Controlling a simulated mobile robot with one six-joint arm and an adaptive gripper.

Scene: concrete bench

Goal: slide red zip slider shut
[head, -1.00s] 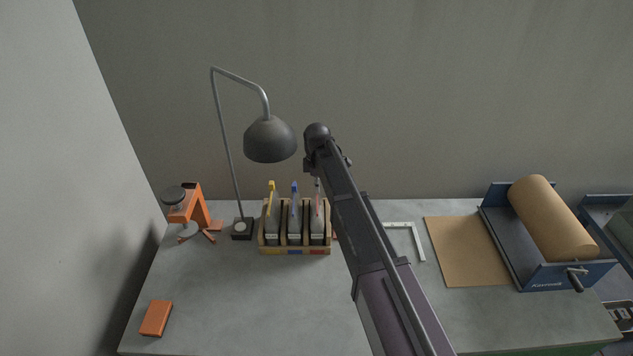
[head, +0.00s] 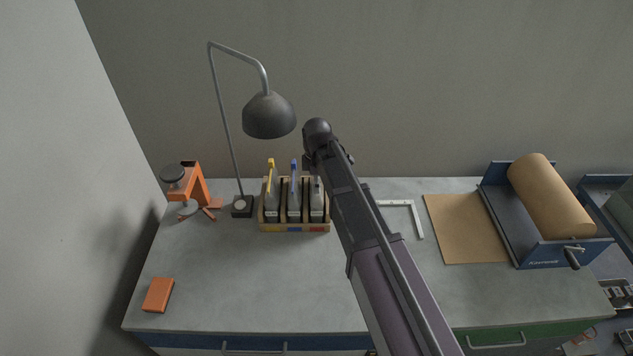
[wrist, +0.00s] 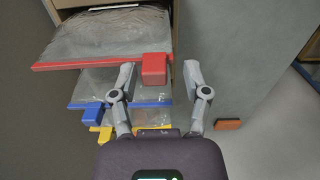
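In the wrist view, the red slider (wrist: 153,69) is a red block near the right end of the red zip rail (wrist: 90,62) on a clear bag. My gripper (wrist: 160,76) is open, one finger on each side of the slider. I cannot tell whether either finger touches it. In the head view, the bag at the rack's right (head: 317,208) stands upright in the wooden rack (head: 294,228), above a red label. My gripper is over that bag's top, and my arm hides its zip there.
Blue (wrist: 90,104) and yellow (wrist: 105,134) sliders sit at the left of their rails, beside the red one. A lamp (head: 268,115) overhangs near the rack. An orange clamp-like stand (head: 195,185), orange block (head: 158,295), metal square (head: 415,218) and paper roll (head: 548,195) are on the bench (head: 240,280).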

